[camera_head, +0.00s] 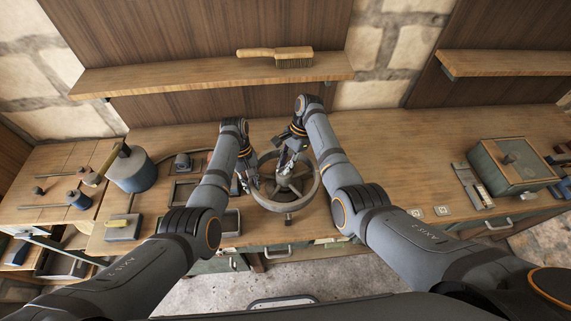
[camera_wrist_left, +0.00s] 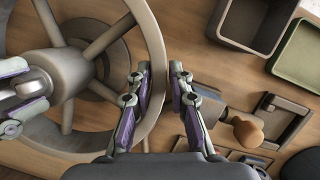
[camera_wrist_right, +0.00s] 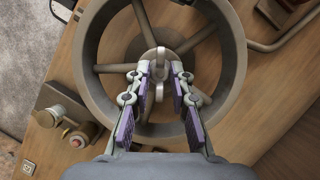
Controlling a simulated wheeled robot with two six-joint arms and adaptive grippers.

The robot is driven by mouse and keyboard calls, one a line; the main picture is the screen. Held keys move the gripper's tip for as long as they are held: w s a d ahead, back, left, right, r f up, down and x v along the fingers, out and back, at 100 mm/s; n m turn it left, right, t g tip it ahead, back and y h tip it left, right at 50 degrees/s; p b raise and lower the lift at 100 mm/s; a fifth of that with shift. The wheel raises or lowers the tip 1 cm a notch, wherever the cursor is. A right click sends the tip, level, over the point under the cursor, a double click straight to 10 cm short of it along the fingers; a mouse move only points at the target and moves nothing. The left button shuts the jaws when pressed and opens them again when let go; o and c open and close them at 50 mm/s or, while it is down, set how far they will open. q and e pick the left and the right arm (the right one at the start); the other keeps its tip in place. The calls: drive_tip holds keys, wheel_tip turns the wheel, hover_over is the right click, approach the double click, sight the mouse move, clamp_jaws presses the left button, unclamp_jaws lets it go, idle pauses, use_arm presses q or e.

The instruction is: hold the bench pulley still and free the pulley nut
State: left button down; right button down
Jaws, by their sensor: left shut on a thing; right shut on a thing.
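The bench pulley (camera_head: 291,206) is a large grey-brown spoked wheel, lying face up at the bench's front edge. My left gripper (camera_head: 252,186) is at the left side of its rim. In the left wrist view my left gripper (camera_wrist_left: 160,70) has one finger on each side of the rim and is shut on it. My right gripper (camera_head: 286,168) reaches the hub from above. In the right wrist view the pulley nut (camera_wrist_right: 160,64) is a pale, lobed metal piece at the hub. My right gripper (camera_wrist_right: 160,70) is shut on it, hiding part of it.
The workbench carries a grey-blue can (camera_head: 130,173) with a brush or hammer handle at left, trays left of the pulley, and a green metal box (camera_head: 507,168) at right. A bench brush (camera_head: 276,56) lies on the shelf. Bench right of the pulley is mostly clear.

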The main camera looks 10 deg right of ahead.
drive_tip(key=n+g+h, duration=0.1)
drive_tip(key=n, duration=0.4)
drive_tip(key=shift+w+a, duration=0.1)
drive_tip(key=shift+a, duration=0.05)
drive_tip(key=shift+n, duration=0.3)
idle(0.3)
drive_tip(key=c, duration=1.2)
unclamp_jaws()
drive_tip(key=v, duration=0.7)
drive_tip(key=shift+w+r, duration=0.25)
drive_tip(key=shift+w, duration=0.05)
